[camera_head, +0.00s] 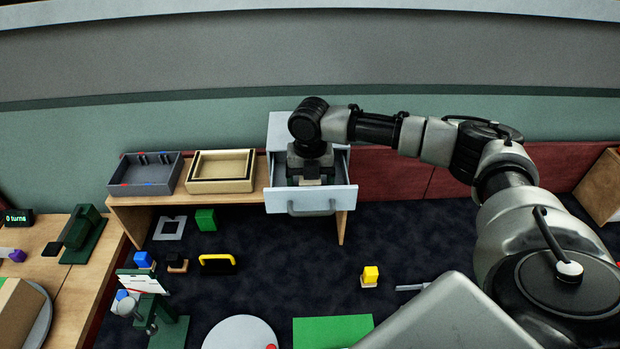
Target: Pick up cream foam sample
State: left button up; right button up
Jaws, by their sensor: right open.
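My right gripper (309,176) points down into the open drawer (311,200) of a grey cabinet at the back centre. Its fingers are largely hidden by its own wrist and the drawer front. A small pale cream piece (309,182) shows just under the gripper, inside the drawer. It may be the cream foam sample, but it is too small and covered to be sure. Whether the fingers touch it cannot be told. My left gripper is not in view.
A dark tray (145,188) and a cream tray (221,185) stand on the wooden shelf left of the drawer. A green block (205,219), a yellow block (370,274) and a black-and-yellow handled item (217,264) are lower down. My right arm spans the right side.

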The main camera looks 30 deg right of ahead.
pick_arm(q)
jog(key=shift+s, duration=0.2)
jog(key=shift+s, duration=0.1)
pick_arm(e)
jog(key=c, duration=1)
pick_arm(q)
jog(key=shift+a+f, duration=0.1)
